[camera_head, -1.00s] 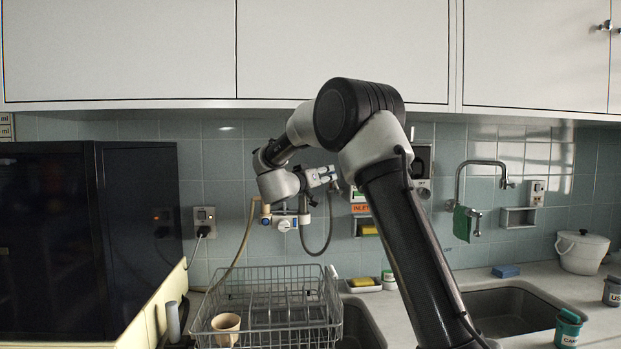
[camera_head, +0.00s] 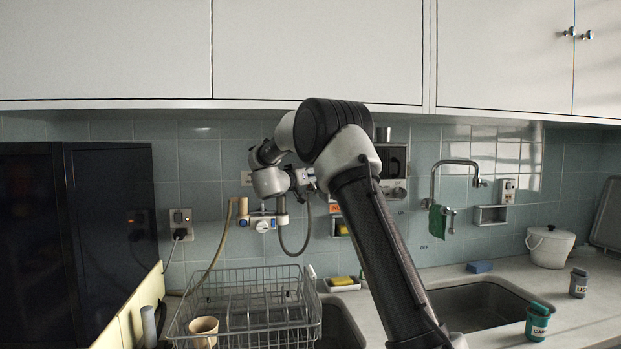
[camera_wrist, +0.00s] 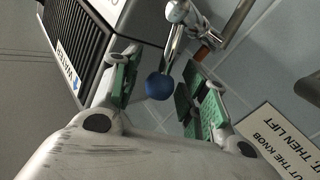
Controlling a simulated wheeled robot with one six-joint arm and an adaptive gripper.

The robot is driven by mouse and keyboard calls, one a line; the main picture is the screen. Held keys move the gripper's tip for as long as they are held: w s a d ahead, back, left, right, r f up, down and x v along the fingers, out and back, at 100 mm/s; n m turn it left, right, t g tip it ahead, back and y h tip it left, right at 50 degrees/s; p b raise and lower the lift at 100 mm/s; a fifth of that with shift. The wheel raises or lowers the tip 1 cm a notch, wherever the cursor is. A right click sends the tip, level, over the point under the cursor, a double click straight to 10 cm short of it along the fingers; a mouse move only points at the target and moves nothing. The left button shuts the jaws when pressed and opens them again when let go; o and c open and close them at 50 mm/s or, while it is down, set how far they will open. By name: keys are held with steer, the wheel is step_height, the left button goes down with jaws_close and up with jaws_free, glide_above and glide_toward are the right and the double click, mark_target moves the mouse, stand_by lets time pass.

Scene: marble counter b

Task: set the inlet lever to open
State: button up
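In the wrist view a lever with a blue ball knob (camera_wrist: 160,86) on a metal rod (camera_wrist: 175,45) stands between the green-padded fingers of my gripper (camera_wrist: 163,66). The fingers are apart, with visible room around the knob; I cannot tell whether either one touches it. In the head view my gripper (camera_head: 308,179) points right, close to the tiled wall, left of the dark wall unit. The lever cannot be made out there. An orange inlet label (camera_head: 336,209) shows on the wall below and right of the gripper, partly covered by my arm.
A sign about the knob (camera_wrist: 285,145), reading "THEN LIFT", is beside the right finger.

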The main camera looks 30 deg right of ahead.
jaws_close()
steer(key=shift+a, duration=0.1)
steer(key=shift+w+a+f+n+t+h, duration=0.2)
steer(key=shift+a+f+n+t+h, duration=0.35)
steer(key=shift+n, duration=0.45)
steer(key=shift+w+a+f+n+t+y, duration=0.1)
steer(key=shift+a+f+n+t+y, duration=0.5)
steer(key=shift+n+t, duration=1.55)
steer(key=shift+w+a+f+n+t+y, duration=0.25)
steer(key=shift+f+n+t, duration=0.95)
steer(key=shift+n, duration=1.65)
steer(key=shift+a+f+n+t+y, duration=0.1)
steer(key=shift+a+f+n+t, duration=0.5)
steer(key=shift+n+t, duration=1.6)
steer(key=shift+f+n, duration=0.1)
steer(key=shift+n, duration=0.4)
